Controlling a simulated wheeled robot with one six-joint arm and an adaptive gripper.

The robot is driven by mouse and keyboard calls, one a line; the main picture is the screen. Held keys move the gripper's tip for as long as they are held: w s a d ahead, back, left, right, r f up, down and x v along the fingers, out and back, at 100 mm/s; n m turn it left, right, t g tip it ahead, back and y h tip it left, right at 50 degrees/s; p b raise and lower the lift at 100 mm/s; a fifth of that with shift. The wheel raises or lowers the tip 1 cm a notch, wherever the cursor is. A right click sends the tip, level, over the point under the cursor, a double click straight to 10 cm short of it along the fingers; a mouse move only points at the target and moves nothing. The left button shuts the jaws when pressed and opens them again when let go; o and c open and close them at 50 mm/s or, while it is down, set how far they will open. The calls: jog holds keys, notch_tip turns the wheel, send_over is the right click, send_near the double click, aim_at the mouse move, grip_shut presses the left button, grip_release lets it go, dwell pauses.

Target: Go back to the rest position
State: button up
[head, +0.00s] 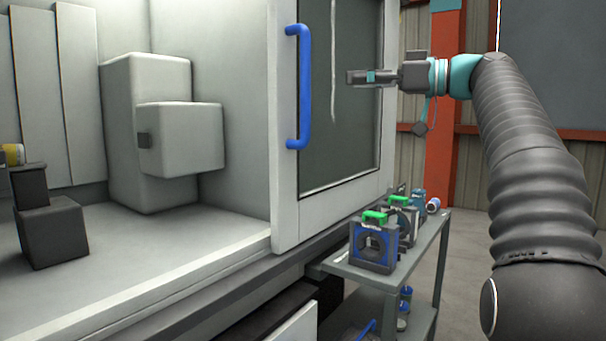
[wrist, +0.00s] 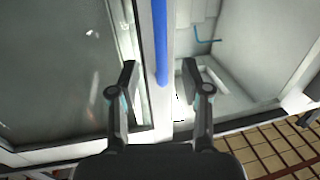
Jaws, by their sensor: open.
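My gripper (head: 360,77) is held up in front of the dark window of the machine's sliding door, at the end of my raised arm. In the wrist view its two fingers (wrist: 158,85) are spread apart with nothing between them. The blue door handle (head: 304,87) stands upright on the door edge, left of my gripper in the head view. In the wrist view the blue handle (wrist: 160,40) shows beyond and between the fingertips. I cannot tell the exact gap between handle and fingers.
The machine's interior (head: 190,250) is open at the left, with grey blocks (head: 180,135) inside. A grey cart (head: 425,250) below the door carries blue and grey parts with green tops (head: 375,216). A red-orange post (head: 441,150) stands behind my arm.

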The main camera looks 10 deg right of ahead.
jog(key=w+d+f+m+t+h, duration=0.1)
jog(key=w+d+f+m+h, duration=0.15)
jog(key=f+m, duration=0.3)
jog(key=w+d+f+m+t+h, duration=0.1)
jog(key=w+d+f+m+h, duration=0.1)
jog(key=w+d+f+m, duration=0.3)
jog(key=s+a+f+m+g+h, duration=0.1)
jog(key=s+f+m+g+h, duration=0.2)
jog(key=f, duration=1.1)
jog(key=s+a+f+m+g+h, duration=0.3)
jog(key=s+f+h, duration=0.4)
jog(key=s+f, duration=1.2)
jog(key=s+a+f+n, duration=0.2)
jog(key=s+a+f, duration=0.1)
jog(key=s, duration=0.5)
jog(key=s+a+f+n, duration=0.2)
jog(key=s+a+f, duration=0.1)
jog(key=s, duration=0.4)
jog(key=shift+s+f+n+h, duration=0.35)
jog(key=shift+s+h, duration=0.05)
jog(key=shift+h, duration=0.05)
